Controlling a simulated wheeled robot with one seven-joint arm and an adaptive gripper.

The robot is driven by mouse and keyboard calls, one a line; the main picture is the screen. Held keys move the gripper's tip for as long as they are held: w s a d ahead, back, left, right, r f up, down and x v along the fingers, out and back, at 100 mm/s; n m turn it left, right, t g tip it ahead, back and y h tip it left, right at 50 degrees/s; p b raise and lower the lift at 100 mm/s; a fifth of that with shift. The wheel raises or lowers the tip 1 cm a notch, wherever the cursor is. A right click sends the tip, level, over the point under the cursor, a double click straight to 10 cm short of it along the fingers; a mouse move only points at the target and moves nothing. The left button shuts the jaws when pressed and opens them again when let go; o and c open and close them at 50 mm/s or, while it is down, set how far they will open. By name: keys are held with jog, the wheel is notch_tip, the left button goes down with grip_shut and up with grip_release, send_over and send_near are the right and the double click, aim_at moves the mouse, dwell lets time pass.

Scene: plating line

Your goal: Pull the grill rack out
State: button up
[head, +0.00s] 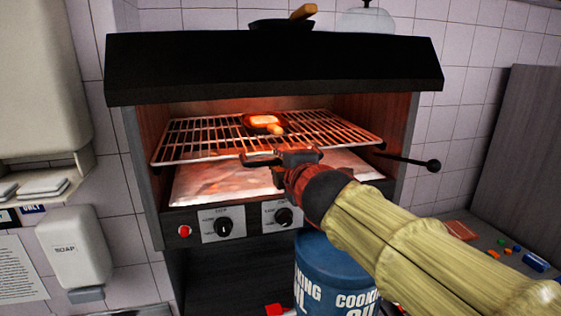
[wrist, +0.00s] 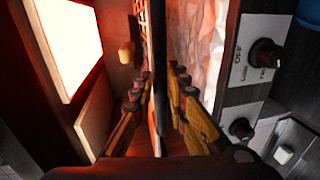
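The grill rack (head: 190,143) is a wire grid lying level inside the lit grill, with a dark handle (head: 260,160) at the middle of its front edge. My gripper (head: 298,162) is at this handle, just in front of the rack. In the wrist view the fingers (wrist: 161,85) lie on either side of a dark bar (wrist: 160,40), which looks like the handle seen edge-on. The fingers are close to the bar, but I cannot tell whether both press on it. A piece of food (head: 262,120) on a small reddish holder sits toward the back of the rack.
The dark grill hood (head: 270,70) overhangs the opening, and a foil-like tray (head: 225,185) lies below the rack. Knobs (head: 223,225) line the front panel. A black-tipped lever (head: 432,165) sticks out at right. A blue drum (head: 335,270) stands in front, under my arm.

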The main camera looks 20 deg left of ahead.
grip_shut()
jog(key=shift+s+f, duration=0.1)
dwell(0.5)
